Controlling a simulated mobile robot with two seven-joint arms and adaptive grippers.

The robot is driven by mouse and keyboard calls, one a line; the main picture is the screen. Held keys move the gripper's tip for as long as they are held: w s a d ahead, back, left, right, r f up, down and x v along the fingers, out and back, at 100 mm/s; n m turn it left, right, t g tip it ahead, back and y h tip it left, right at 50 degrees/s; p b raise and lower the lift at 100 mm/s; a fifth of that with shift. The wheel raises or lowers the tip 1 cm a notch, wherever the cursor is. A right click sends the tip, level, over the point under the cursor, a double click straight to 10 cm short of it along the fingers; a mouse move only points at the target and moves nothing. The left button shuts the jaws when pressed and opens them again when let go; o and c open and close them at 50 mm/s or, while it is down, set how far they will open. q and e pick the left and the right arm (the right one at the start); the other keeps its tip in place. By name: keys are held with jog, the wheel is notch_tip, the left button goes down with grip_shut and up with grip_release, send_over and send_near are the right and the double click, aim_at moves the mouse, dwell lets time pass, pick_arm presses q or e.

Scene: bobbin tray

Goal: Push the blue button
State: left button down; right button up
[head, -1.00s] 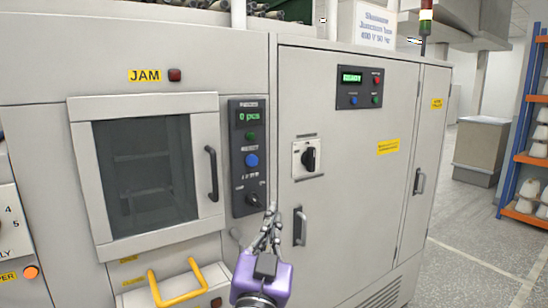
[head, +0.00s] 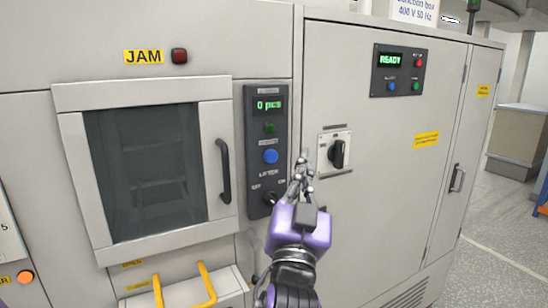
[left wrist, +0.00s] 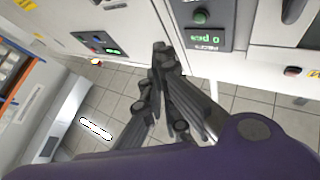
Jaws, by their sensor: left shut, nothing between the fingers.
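A round blue button (head: 270,156) sits on the dark narrow control panel (head: 282,96), below a green button and a "0 pcs" display. A second, smaller blue button (head: 392,87) is on the READY panel of the cabinet to the right. My left gripper (head: 301,162) is shut and empty. In the head view its fingertips show just right of the dark panel, near the blue button's height and apart from it in the picture. In the left wrist view the shut fingers (left wrist: 163,58) show beside the upside-down panel; its green button (left wrist: 201,17) shows, but the blue button below it does not.
A black rotary switch (head: 338,153) on the cabinet is just right of my fingers. A dark selector knob (head: 269,198) is below the blue button. The windowed door has a black handle (head: 223,171). A yellow-handled drawer (head: 206,284) juts out at lower left.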

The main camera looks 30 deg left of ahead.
aim_at(278, 157)
pick_arm(q)
jog(key=w+a, duration=0.4)
jog(key=a, duration=0.3)
jog(key=shift+w+a+p, duration=0.35)
jog(key=shift+w+p, duration=0.05)
pick_arm(e)
jog(key=shift+w+a+r, duration=0.25)
jog(key=shift+w+r, duration=0.2)
jog(key=shift+r, duration=0.05)
jog(key=shift+s, duration=0.1)
jog(key=shift+d, duration=0.1)
dwell(0.6)
pick_arm(q)
jog(key=shift+w+a, duration=0.2)
jog(key=shift+a, duration=0.2)
pick_arm(e)
jog(key=shift+w+r, duration=0.2)
